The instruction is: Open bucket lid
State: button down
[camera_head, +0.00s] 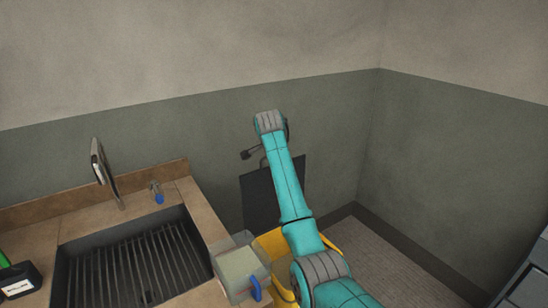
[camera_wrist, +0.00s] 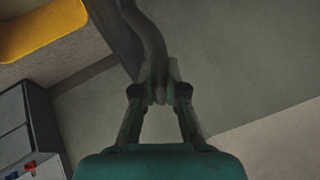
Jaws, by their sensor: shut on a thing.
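The dark grey bucket lid (camera_head: 259,196) stands steeply upright behind the yellow bucket (camera_head: 268,243), close to the wall. The open bucket mouth is partly hidden by my arm. In the wrist view the lid's dark edge (camera_wrist: 120,38) runs beside a curved dark handle (camera_wrist: 150,45). My gripper (camera_wrist: 159,92) is shut on that handle. In the head view the gripper is mostly hidden behind my arm. The bucket's yellow rim (camera_wrist: 40,28) also shows at the upper left of the wrist view.
A counter (camera_head: 95,215) with a dark ribbed sink (camera_head: 135,265) and a tap (camera_head: 105,175) stands to the left. A pale box-like container (camera_head: 238,268) with a blue handle is on the counter's right end. Walls close in behind and right. Grey drawers (camera_head: 530,285) stand at far right.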

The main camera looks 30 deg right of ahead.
jog(key=c, duration=1.2)
grip_release()
jog(key=v, duration=1.2)
